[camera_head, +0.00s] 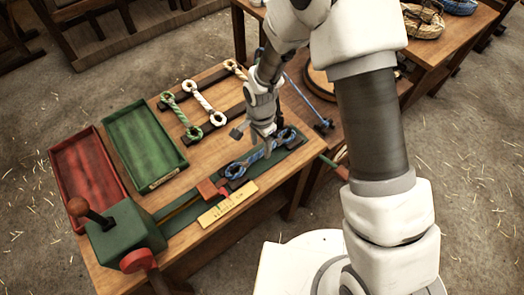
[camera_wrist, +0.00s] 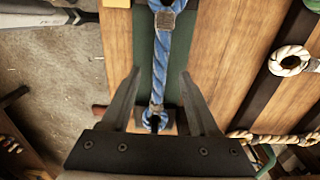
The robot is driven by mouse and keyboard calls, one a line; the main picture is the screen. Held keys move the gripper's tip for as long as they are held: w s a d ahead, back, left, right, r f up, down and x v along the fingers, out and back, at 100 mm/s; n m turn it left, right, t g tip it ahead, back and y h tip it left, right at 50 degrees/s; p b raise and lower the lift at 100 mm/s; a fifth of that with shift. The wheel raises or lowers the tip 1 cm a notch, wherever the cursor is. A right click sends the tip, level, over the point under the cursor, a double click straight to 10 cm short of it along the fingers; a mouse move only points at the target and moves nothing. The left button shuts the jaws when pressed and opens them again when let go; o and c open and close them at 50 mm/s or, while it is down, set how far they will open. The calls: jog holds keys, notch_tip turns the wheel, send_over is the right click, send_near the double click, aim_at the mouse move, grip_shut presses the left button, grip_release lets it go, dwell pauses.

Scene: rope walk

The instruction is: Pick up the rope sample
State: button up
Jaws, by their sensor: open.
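A blue rope sample (camera_head: 258,155) with an eye at each end lies along the green bed of the test rig on the bench. In the wrist view the blue rope (camera_wrist: 161,62) runs lengthwise between my open fingers, with a brown binding near its top eye. My gripper (camera_head: 264,138) is over the rope, pointing down, and hides part of it. In the wrist view my gripper (camera_wrist: 160,84) is open, one finger on each side of the rope. I cannot tell how far above it the fingertips are. Nothing is held.
A green-and-white rope (camera_head: 180,115) and a white rope (camera_head: 204,102) lie on dark strips. A green tray (camera_head: 182,164) and a red tray (camera_head: 64,170) stand left. The rig's green box (camera_head: 122,238), red block (camera_head: 208,189) and yellow scale (camera_head: 228,204) lie nearer.

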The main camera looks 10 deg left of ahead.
aim_at(262, 153)
jog(key=shift+f, duration=1.25)
jog(key=shift+c, duration=0.3)
grip_shut()
